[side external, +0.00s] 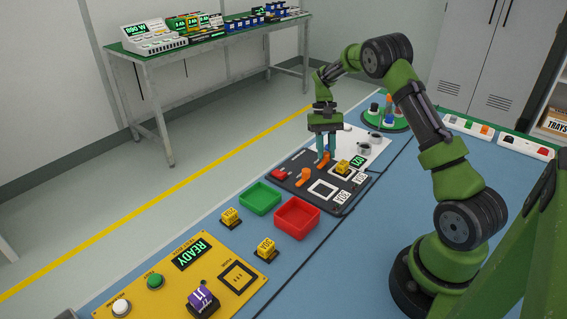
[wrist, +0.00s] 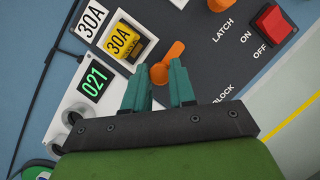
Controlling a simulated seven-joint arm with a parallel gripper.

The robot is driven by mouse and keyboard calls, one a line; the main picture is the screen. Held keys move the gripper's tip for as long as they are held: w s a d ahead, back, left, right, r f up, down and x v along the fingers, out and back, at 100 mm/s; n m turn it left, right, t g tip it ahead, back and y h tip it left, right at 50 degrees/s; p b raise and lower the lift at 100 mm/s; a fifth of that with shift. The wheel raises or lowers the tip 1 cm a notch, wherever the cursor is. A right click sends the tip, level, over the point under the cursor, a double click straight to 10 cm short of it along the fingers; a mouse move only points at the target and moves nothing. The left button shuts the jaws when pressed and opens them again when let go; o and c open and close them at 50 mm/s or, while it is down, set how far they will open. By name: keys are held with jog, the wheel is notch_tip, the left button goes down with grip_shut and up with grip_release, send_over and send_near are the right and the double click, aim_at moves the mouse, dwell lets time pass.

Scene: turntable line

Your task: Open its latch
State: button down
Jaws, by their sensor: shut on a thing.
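A black panel (side external: 318,204) lies on the blue table. It carries two orange levers, a red switch and the printed words LATCH, BLOCK, ON and OFF. My gripper (side external: 326,158) points down at the far orange lever (wrist: 170,56), its teal fingers on either side and shut on it; the fingers partly hide it. The second orange lever (side external: 302,176) stands apart, nearer the red switch (side external: 279,174); only its end (wrist: 218,5) shows at the wrist view's top edge. LATCH is printed between the levers in the wrist view. A yellow 30A module (wrist: 124,40) sits on the panel beside the gripped lever.
A green tray (side external: 260,198) and a red tray (side external: 318,220) lie nearer the camera. Two yellow modules (side external: 230,217) (side external: 267,250) stand near a yellow test panel (side external: 165,270) reading READY. A white unit with a green 021 display (wrist: 95,83) adjoins the black panel.

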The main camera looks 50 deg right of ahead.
jog(key=shift+m, duration=0.4)
jog(key=c, duration=0.9)
grip_release()
jog(key=shift+c, duration=0.2)
jog(key=v, duration=1.7)
jog(key=shift+s+d, duration=0.2)
jog(key=shift+s, duration=0.05)
